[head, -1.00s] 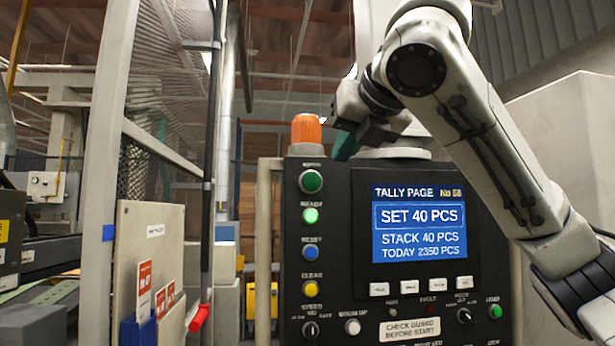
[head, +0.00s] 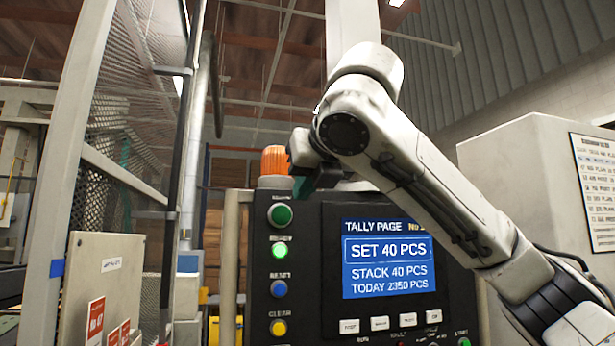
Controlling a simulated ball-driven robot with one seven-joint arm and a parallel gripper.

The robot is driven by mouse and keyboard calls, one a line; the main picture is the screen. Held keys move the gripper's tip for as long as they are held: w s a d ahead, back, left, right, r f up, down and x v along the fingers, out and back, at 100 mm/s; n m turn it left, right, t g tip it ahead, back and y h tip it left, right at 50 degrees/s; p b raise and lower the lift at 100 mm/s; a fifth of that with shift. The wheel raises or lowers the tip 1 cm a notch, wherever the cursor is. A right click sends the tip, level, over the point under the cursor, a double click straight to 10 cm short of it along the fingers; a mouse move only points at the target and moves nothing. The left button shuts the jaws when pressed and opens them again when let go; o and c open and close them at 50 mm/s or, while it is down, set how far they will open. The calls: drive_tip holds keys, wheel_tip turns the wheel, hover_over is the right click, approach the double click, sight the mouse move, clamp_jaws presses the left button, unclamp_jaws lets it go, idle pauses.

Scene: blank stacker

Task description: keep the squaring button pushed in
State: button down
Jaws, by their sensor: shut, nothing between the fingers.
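A dark control panel (head: 309,305) stands in front of me with a column of buttons at its left. From the top they are a dark green button (head: 280,215), a lit green one (head: 279,250), a blue one (head: 279,288) and a yellow one (head: 278,327). The labels are too blurred for me to find the squaring button. My gripper (head: 303,188) is at the panel's upper edge, right of and above the dark green button. Its teal fingertips are shut and empty, apart from the buttons. The arm hides part of the panel's top right.
The blue screen (head: 388,258) reads SET 40 PCS, STACK 40 PCS. An amber lamp (head: 274,160) stands just left of my gripper. A mesh guard (head: 130,130) and a beige board (head: 100,280) are at the left. A grey cabinet (head: 530,200) is at the right.

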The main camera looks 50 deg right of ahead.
sight(282, 215)
drive_tip(key=x, duration=0.3)
drive_tip(key=p+x, duration=0.1)
drive_tip(key=x, duration=0.2)
drive_tip(key=r+x, duration=0.1)
drive_tip(key=x, duration=0.2)
drive_tip(key=shift+w+d+p, duration=0.25)
drive_tip(key=shift+w+p, duration=0.1)
drive_tip(key=shift+w, duration=0.1)
